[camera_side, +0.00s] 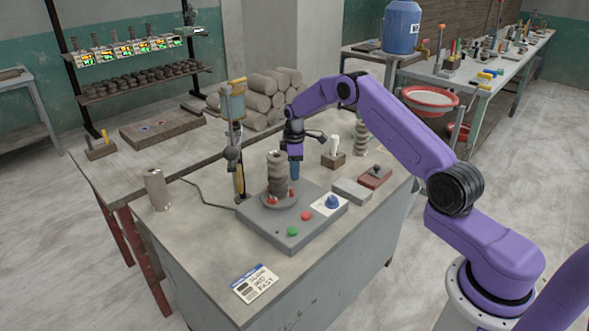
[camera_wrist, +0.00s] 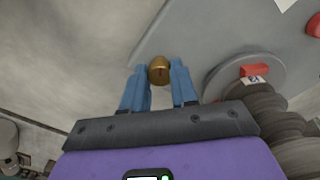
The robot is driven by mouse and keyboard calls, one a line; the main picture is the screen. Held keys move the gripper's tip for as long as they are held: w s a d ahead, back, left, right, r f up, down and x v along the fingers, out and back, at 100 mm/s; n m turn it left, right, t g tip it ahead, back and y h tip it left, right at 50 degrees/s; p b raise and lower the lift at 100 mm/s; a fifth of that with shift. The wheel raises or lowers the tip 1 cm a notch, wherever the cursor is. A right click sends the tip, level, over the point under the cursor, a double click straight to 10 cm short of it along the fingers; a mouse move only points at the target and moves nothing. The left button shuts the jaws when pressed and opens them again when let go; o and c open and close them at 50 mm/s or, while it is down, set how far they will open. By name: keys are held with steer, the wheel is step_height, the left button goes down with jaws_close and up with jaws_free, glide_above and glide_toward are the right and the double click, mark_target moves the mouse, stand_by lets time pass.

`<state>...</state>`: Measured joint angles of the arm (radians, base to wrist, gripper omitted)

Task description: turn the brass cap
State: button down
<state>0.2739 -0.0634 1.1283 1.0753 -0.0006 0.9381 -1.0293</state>
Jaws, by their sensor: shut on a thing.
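The brass cap (camera_wrist: 159,72) is a small round golden piece with a dark slot. In the wrist view it sits between the blue fingertips of my gripper (camera_wrist: 158,67), at the edge of the grey machine base (camera_wrist: 215,40). My gripper is shut on the cap, one finger on each side. In the side view my gripper (camera_side: 295,172) points down behind the ribbed clay column (camera_side: 277,172). The cap is hidden there by the column and the machine.
The clay column stands on a round plate close beside my gripper. The machine has a blue knob (camera_side: 332,202), a green button (camera_side: 292,231) and a red button (camera_side: 305,216). A grey block (camera_side: 351,192) and a red-brown box (camera_side: 375,177) lie to the right.

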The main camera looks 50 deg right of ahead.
steer(key=m, duration=1.2)
steer(key=shift+m, duration=0.4)
stand_by(0.3)
steer(key=c, duration=0.9)
jaws_free()
steer(key=shift+o, duration=0.2)
steer(key=shift+r, duration=0.1)
step_height(320, 180, up, 17)
steer(key=shift+r, duration=0.15)
steer(key=shift+a, duration=0.1)
